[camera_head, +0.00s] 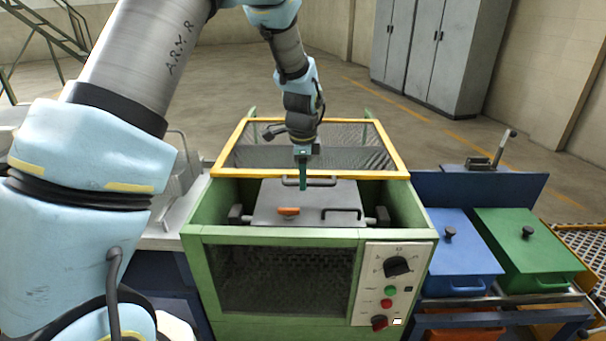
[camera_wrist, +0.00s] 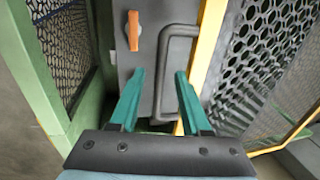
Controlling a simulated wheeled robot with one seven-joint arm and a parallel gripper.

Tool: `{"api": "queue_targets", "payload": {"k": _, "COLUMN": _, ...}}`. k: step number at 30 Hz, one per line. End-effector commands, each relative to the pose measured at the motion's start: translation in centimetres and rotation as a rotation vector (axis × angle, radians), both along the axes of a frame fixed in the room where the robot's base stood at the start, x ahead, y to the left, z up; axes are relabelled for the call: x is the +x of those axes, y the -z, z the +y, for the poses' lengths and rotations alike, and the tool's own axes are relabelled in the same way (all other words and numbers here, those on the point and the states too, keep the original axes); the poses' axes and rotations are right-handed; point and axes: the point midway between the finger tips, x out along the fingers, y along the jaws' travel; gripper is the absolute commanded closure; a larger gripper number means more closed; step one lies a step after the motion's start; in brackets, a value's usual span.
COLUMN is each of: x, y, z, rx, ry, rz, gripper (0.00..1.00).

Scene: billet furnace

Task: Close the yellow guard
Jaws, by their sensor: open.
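The yellow guard is a yellow frame (camera_head: 394,146) with dark mesh panels, on top of the green machine. It stands open, tipped back behind the grey lid (camera_head: 270,207). A dark bar handle (camera_head: 322,183) sits at the frame's near yellow bar. In the wrist view, the handle (camera_wrist: 163,65) is a grey loop beside the yellow bar (camera_wrist: 207,50). My gripper (camera_head: 303,187) is over the handle, pointing down. In the wrist view, its teal fingers (camera_wrist: 156,78) are apart, with part of the handle showing between them. I cannot tell whether they touch it.
The lid bears an orange knob (camera_head: 288,211) and a black handle (camera_head: 343,211). A control panel (camera_head: 392,285) is on the machine's front right. Blue (camera_head: 455,262) and green (camera_head: 525,260) lidded boxes stand to the right. Grey cabinets (camera_head: 425,55) are far behind, with open floor before them.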

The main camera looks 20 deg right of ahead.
Motion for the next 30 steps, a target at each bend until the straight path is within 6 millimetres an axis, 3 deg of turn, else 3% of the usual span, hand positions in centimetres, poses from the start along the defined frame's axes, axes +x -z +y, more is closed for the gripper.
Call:
{"api": "queue_targets", "payload": {"k": 11, "x": 0.14, "y": 0.65, "z": -0.06, "rx": 0.0, "ry": 0.0, "rz": -0.001, "gripper": 0.53}}
{"api": "queue_targets", "payload": {"k": 24, "x": 0.13, "y": 0.62, "z": -0.05, "rx": 0.0, "ry": 0.0, "rz": -0.001, "gripper": 1.0}}
{"api": "queue_targets", "payload": {"k": 30, "x": 0.14, "y": 0.61, "z": -0.04, "rx": 0.0, "ry": 0.0, "rz": -0.001, "gripper": 1.0}}
